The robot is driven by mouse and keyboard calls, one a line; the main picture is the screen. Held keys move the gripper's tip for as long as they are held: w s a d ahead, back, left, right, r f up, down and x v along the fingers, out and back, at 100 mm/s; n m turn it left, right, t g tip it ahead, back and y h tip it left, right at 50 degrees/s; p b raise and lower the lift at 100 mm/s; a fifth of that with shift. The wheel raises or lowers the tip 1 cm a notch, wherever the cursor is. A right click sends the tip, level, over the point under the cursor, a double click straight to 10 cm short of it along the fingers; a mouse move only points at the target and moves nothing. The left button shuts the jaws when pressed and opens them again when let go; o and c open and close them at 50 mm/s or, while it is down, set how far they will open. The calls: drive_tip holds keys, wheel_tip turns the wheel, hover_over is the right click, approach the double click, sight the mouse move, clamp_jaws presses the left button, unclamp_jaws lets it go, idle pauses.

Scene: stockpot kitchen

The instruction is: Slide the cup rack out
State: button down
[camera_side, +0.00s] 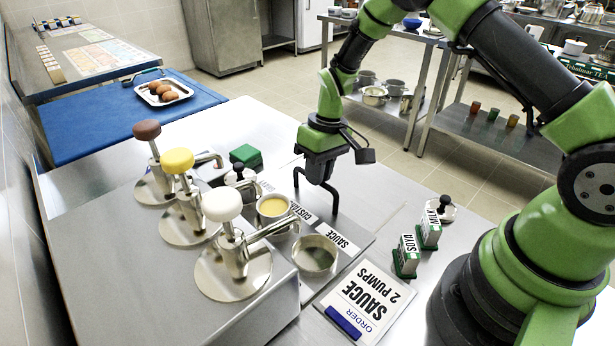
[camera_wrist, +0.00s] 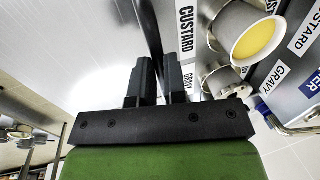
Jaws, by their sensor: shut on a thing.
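The cup rack (camera_side: 342,239) is a flat metal piece in front of the pump stand, with labels reading SAUCE and CUSTARD along its front. It bears a cup of yellow custard (camera_side: 273,206) and an empty-looking metal cup (camera_side: 315,254). A dark handle (camera_side: 336,200) rises at its front side. My gripper (camera_side: 318,180) points down and is shut on this handle. In the wrist view its two fingers (camera_wrist: 160,78) close around the dark bar (camera_wrist: 150,28). The custard cup (camera_wrist: 250,40) and CUSTARD label show to the right there. The fingers hide part of the handle.
Pumps with brown (camera_side: 146,129), yellow (camera_side: 178,160) and white (camera_side: 222,204) knobs stand over the rack's back. An order card (camera_side: 366,300) lies at the front. Small green-and-white boxes (camera_side: 407,256) stand to the right. Bare counter (camera_side: 375,190) lies right of the handle.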

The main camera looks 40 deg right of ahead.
drive_tip(key=d, duration=1.4)
drive_tip(key=shift+d, duration=0.1)
drive_tip(key=c, duration=1.2)
unclamp_jaws()
drive_tip(key=shift+o, duration=0.2)
wheel_tip(320, 180, up, 10)
drive_tip(key=d, duration=0.2)
drive_tip(key=shift+a, duration=0.1)
